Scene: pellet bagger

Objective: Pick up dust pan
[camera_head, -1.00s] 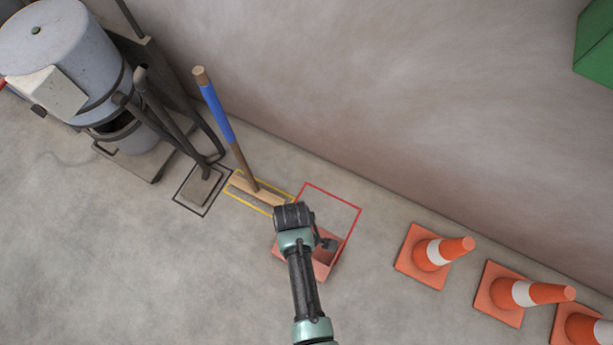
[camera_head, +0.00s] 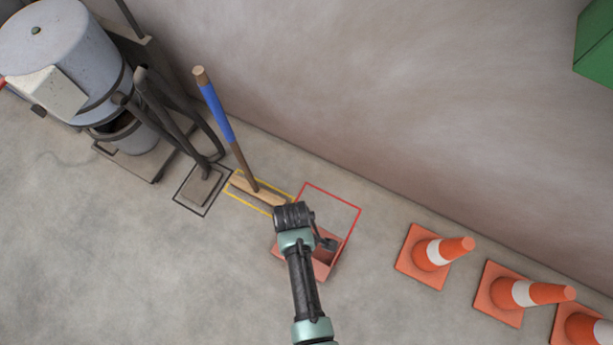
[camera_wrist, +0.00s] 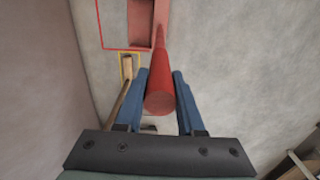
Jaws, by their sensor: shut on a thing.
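The dust pan (camera_head: 325,262) is a reddish pan on the floor, partly over the red outlined square. My arm and gripper hide much of it in the head view. In the wrist view its pan part (camera_wrist: 146,22) is at the top, and its red round handle (camera_wrist: 160,85) runs down between my fingers. My gripper (camera_wrist: 167,90) has its two blue fingers on either side of the handle, shut on it. The fingers are hidden in the head view.
A broom (camera_head: 217,115) with a blue-banded handle stands left of the pan in a yellow outline. A vacuum machine (camera_head: 70,60) stands at the upper left. Orange cones (camera_head: 435,254) line the right. A wall runs behind; the floor at the lower left is clear.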

